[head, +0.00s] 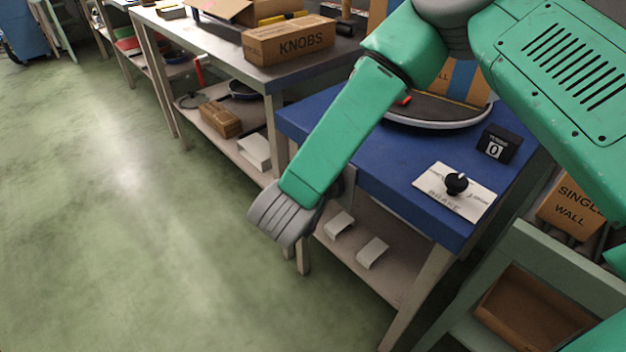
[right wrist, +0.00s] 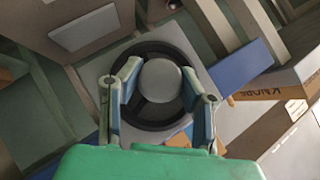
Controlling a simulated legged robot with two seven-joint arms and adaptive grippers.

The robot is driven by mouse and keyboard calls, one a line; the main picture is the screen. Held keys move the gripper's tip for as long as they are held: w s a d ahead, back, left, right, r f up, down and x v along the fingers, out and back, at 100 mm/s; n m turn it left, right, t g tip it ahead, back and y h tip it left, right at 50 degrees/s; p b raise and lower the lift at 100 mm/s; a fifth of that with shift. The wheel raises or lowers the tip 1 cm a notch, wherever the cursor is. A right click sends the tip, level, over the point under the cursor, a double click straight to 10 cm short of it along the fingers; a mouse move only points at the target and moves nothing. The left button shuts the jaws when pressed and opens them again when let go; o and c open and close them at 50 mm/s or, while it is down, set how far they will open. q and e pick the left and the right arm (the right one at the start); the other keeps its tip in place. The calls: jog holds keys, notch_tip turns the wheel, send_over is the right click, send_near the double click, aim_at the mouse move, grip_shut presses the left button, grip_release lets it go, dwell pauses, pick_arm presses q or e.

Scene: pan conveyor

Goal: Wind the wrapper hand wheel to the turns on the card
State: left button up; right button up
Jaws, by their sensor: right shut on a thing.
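In the right wrist view, the hand wheel (right wrist: 150,119) has a black rim and a round grey hub, in front of a grey plate. My right gripper (right wrist: 160,75) has a finger on each side of the hub and is shut on the wheel. In the head view my arm hides the wheel and the fingers. The wrapper's dark turntable (head: 440,118) carries a cardboard box (head: 465,80). A black turns counter (head: 497,146) reads 0. A black knob (head: 456,183) stands on a white plate (head: 470,202) marked BRAKE. I see no card with a readable turn number. My left gripper is not in view.
The blue tabletop (head: 390,175) bears the turntable. A bench behind it holds a KNOBS box (head: 290,42). A green-grey stand (head: 560,255) with a SINGLE WALL box (head: 572,207) is at right. The green floor (head: 120,200) at left is clear.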

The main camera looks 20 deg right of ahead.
jog(key=shift+d, duration=0.1)
dwell(0.4)
jog(key=o, duration=1.2)
jog(key=v, duration=1.2)
jog(key=shift+f, duration=0.15)
